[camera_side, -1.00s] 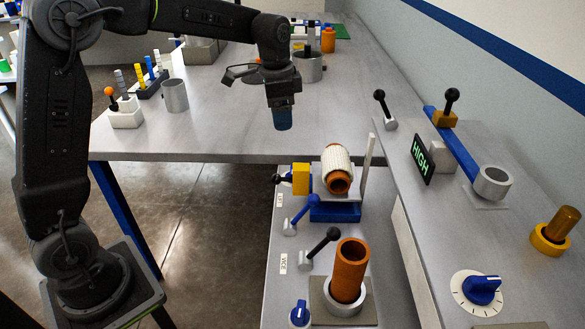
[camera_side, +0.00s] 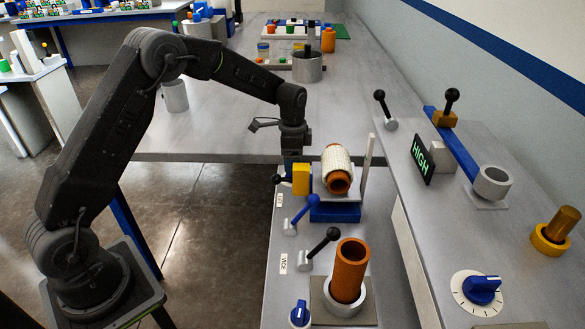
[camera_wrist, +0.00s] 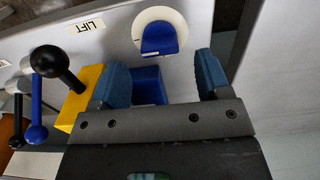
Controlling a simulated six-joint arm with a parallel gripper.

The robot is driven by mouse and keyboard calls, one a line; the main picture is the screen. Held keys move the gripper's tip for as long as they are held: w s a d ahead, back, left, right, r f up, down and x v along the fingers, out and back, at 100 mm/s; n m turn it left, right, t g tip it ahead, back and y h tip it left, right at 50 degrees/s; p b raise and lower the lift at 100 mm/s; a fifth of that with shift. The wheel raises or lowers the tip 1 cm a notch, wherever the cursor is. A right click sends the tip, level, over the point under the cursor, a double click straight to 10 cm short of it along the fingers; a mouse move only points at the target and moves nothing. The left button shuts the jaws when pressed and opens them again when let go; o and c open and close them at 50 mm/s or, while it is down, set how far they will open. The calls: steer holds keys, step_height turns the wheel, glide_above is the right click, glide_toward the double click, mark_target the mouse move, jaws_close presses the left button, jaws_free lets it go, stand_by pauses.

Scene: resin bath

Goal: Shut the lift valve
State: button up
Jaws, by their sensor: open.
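The white LIFT label (camera_wrist: 85,25) shows in the wrist view. To its right is a blue knob (camera_wrist: 160,38) on a white dial; its setting is unclear. A black-ball lever (camera_wrist: 56,64) stands by a yellow block (camera_wrist: 80,104); which control is the lift valve is not certain. My gripper (camera_wrist: 162,82) is open and empty, its blue fingers apart, with the knob ahead of the gap. In the side view my gripper (camera_side: 290,156) is low behind the yellow block (camera_side: 300,179), which partly hides it. The knob is hidden there.
A ribbed white roll (camera_side: 336,160) on an orange core lies right of the yellow block. A blue lever (camera_side: 302,212), a black VICE lever (camera_side: 322,242) and an upright orange tube (camera_side: 350,270) stand nearer. A raised bench with a HIGH sign (camera_side: 422,158) is at right.

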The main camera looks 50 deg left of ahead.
steer(key=shift+f, duration=1.75)
steer(key=shift+c, duration=0.5)
steer(key=c, duration=0.8)
steer(key=shift+n, duration=2.9)
